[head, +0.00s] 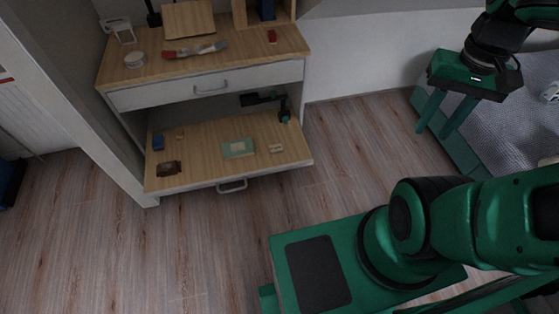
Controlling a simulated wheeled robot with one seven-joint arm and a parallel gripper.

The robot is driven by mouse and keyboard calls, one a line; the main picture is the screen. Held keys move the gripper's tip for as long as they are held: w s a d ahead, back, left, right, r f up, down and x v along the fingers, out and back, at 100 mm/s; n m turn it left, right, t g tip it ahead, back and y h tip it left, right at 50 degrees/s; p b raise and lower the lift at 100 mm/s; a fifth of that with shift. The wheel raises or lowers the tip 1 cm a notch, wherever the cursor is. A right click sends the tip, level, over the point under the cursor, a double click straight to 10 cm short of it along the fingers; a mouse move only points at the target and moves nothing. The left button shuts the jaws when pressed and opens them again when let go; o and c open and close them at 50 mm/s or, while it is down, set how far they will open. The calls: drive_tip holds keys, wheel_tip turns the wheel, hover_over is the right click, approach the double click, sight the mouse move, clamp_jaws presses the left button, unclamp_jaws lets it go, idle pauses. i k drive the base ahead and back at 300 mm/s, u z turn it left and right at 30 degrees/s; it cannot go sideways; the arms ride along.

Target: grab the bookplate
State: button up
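Several small things lie on the pulled-out lower board (210,168) of the wooden desk. One is a flat pale-green rectangle with a lighter patch (238,148), which may be the bookplate; I cannot tell for sure. A small cream piece (276,148) lies to its right. My gripper (435,132) is at the upper right, far to the right of the board. Its two green fingers are apart, pointing down, with nothing between them.
A blue block (158,142), a tiny tan piece (180,136) and a dark brown item (168,168) lie left on the board. A closed drawer (205,89) sits above. A bed (505,125) is at right. Wood floor (350,140) between is clear.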

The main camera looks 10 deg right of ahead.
sight(277, 148)
drive_tip(key=k, duration=0.95)
drive_tip(key=u, duration=0.45)
drive_tip(key=i, duration=0.55)
drive_tip(key=u, duration=0.75)
drive_tip(key=i, duration=0.85)
drive_tip(key=z, duration=0.4)
drive_tip(key=i, duration=0.9)
drive_tip(key=z, duration=0.7)
